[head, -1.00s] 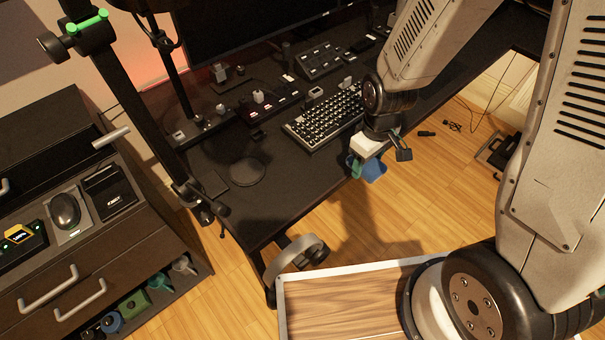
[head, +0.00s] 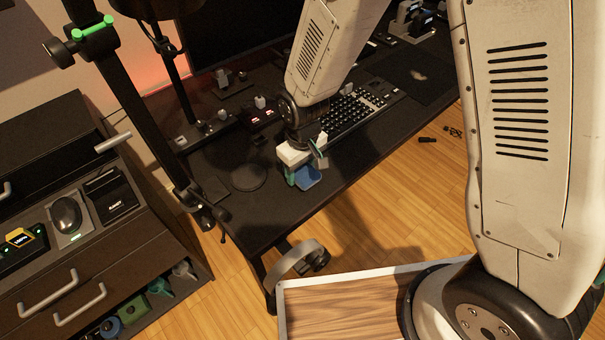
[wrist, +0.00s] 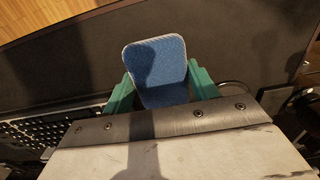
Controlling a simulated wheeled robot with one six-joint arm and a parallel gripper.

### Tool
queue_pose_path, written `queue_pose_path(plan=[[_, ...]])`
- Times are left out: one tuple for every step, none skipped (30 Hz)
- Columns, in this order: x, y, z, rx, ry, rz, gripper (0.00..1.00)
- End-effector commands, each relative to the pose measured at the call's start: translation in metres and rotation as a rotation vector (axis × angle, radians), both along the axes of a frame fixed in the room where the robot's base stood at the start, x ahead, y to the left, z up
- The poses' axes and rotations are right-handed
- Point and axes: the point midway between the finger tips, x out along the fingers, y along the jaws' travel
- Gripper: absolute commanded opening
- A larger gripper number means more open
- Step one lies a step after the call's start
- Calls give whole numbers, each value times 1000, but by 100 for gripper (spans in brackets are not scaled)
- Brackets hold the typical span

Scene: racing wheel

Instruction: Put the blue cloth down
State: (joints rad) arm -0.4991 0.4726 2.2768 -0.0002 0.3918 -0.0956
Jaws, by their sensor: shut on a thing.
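The blue cloth (head: 308,178) is a small rounded piece with a pale edge. My gripper (head: 305,174) is shut on it, with a green finger on each side. In the wrist view the blue cloth (wrist: 158,66) sticks out between the green fingertips of my gripper (wrist: 160,88). The cloth shows over the front part of the black desk (head: 225,217). I cannot tell whether it touches the desk top.
A black keyboard (head: 347,110) lies behind my gripper. A round dark pad (head: 248,176) lies to the left. The desk between the pad and the front edge is clear. A drawer cabinet (head: 120,255) stands at the left.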

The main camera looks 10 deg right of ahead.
Motion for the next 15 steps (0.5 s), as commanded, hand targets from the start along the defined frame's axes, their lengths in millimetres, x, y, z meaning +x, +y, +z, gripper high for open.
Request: queue_pose_path(plan=[[-2, -2, -11, -4, 7, -1, 30], [-1, -2, -16, -3, 6, -1, 30], [-1, -2, -21, -3, 6, -1, 30], [-1, -2, -24, -3, 4, -1, 30], [-1, -2, -25, -2, 3, -1, 30], [0, -1, -26, -2, 2, -1, 30], [0, -1, -25, -1, 2, -1, 30], [0, -1, -25, -1, 2, -1, 30], [0, -1, -25, -1, 2, -1, 30], [0, -1, -25, -1, 2, -1, 30], [0, -2, -25, -1, 2, -1, 30], [0, -1, -25, -1, 2, -1, 30], [0, -2, -26, -1, 2, -1, 30], [-1, -2, -27, -2, 2, -1, 30], [-1, -2, -28, -2, 2, -1, 30]])
